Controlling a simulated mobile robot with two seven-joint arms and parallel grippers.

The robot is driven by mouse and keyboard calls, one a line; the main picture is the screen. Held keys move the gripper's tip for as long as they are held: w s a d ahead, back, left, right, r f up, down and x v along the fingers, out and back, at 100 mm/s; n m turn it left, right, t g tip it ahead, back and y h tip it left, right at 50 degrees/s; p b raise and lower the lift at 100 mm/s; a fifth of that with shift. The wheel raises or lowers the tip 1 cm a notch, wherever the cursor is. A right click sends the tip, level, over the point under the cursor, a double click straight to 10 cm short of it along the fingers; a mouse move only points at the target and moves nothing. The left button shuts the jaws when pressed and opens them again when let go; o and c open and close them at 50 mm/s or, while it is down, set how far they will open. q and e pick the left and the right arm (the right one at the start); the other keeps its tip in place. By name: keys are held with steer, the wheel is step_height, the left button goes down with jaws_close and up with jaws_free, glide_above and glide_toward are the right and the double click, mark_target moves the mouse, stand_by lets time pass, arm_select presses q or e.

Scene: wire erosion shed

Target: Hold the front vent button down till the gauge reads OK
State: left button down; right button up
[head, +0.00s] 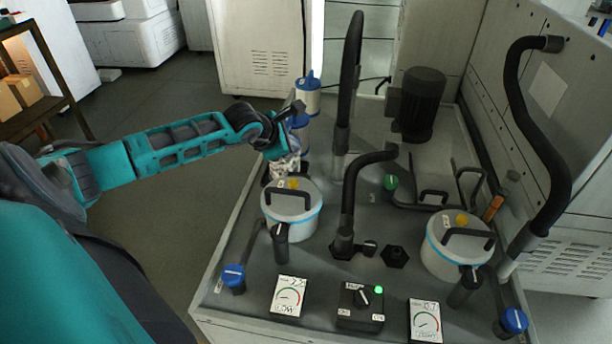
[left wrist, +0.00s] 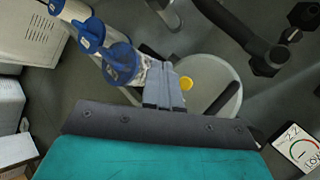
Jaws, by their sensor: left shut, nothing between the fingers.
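Two pale pots with black handles each carry a yellow button on the lid. One pot (head: 290,224) with its yellow button (head: 294,183) is at left-centre; the other pot (head: 445,262) with its button (head: 462,220) is at right. My left gripper (head: 284,172) is shut and empty at the left pot, its tips close to that button. In the left wrist view the button (left wrist: 186,83) shows beside the fingertips (left wrist: 166,82); I cannot tell whether they touch. The left gauge (head: 288,296) seems to read 2.2, LOW. The right gauge (head: 425,322) seems to read 0.7.
A switch box (head: 360,306) with a lit green lamp sits between the gauges. Blue knobs stand at front left (head: 233,276) and front right (head: 514,320). Black hoses (head: 350,80) and a dark motor (head: 420,104) rise behind. Blue-capped canisters (head: 308,96) stand close behind my gripper.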

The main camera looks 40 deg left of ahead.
arm_select(q)
steer(key=shift+f, duration=0.1)
stand_by(0.3)
steer(key=b, duration=0.5)
glide_above(291, 184)
step_height(291, 184, down, 8)
steer(key=shift+d+r, duration=0.1)
steer(key=shift+w+f, duration=0.1)
steer(key=shift+f, duration=0.35)
stand_by(1.4)
steer(key=shift+f+b, duration=0.35)
steer(key=shift+b, duration=0.35)
